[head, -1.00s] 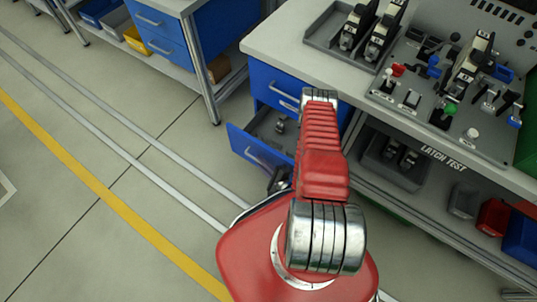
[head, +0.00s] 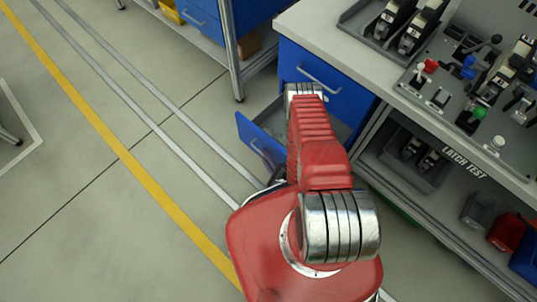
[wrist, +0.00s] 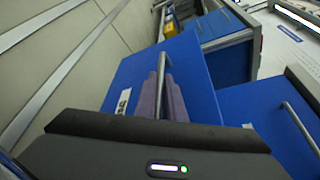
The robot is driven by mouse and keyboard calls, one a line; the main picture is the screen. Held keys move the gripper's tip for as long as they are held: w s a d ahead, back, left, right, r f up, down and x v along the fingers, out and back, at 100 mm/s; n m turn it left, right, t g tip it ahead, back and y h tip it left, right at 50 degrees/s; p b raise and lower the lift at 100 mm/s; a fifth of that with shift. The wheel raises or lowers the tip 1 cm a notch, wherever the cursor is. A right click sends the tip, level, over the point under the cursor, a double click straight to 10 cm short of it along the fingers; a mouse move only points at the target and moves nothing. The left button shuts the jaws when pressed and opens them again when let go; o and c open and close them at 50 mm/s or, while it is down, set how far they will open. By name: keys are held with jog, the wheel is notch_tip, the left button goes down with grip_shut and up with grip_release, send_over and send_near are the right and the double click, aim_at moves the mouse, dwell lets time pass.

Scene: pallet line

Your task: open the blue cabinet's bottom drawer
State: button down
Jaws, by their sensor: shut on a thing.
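The blue cabinet (head: 345,100) stands under the grey bench top. Its bottom drawer (head: 250,134) is pulled out, with part of its grey inside showing behind my arm. The drawer front fills the middle of the wrist view (wrist: 205,85), with a metal bar handle (wrist: 161,70) and a small white label. My gripper (wrist: 166,92) is shut on this handle. In the head view my red arm hides the gripper and much of the drawer. The upper drawer, with its own handle (head: 319,80), is shut.
The grey bench top (head: 325,35) carries a latch test panel with levers and knobs. A lower shelf to the right holds bins, one red (head: 506,232). Another bench with a metal leg (head: 231,50) stands behind.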

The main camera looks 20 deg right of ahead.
jog(key=shift+s, duration=0.2)
jog(key=c, duration=2.2)
grip_release()
jog(key=shift+o, duration=0.4)
jog(key=shift+w, duration=0.1)
jog(key=shift+r, duration=4.95)
